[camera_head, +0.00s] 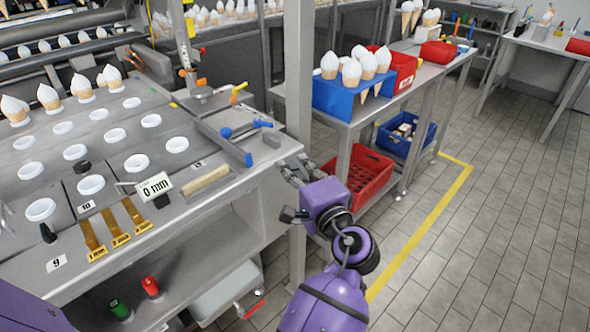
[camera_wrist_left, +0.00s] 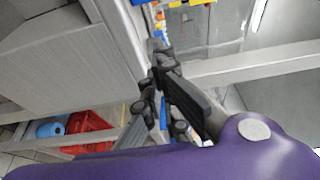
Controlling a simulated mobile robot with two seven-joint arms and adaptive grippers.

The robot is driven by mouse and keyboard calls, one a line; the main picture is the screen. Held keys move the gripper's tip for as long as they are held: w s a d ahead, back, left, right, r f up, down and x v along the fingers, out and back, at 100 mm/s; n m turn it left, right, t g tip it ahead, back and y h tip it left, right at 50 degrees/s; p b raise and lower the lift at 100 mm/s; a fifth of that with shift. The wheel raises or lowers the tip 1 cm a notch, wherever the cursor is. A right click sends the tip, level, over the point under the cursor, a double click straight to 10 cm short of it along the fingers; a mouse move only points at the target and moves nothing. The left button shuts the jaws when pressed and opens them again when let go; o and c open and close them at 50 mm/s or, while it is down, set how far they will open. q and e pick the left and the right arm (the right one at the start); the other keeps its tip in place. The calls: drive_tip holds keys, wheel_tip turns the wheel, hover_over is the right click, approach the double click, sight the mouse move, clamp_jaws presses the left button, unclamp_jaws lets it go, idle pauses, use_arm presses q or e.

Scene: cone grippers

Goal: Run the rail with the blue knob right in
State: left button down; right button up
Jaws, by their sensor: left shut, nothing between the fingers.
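The blue knob (camera_head: 226,132) is a small round ball in the head view, near the right edge of the steel bench. Beside it a grey rail (camera_head: 228,144) with a blue end runs slantwise to the bench's front right corner. How far in the rail sits is hard to tell.
A blue lever (camera_head: 262,124) and a small grey block (camera_head: 272,139) are near the rail. Open floor lies farther right.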

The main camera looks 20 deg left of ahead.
sight(270, 160)
use_arm(q)
drive_tip(key=x, duration=0.6)
drive_tip(key=shift+a+r+p, duration=0.1)
drive_tip(key=shift+p, duration=0.3)
drive_tip(key=s, duration=0.1)
drive_tip(key=s+a+p, duration=0.1)
drive_tip(key=shift+s+a, duration=0.2)
drive_tip(key=shift+s, duration=0.15)
drive_tip(key=shift+s+a, duration=0.15)
drive_tip(key=shift+s, duration=0.25)
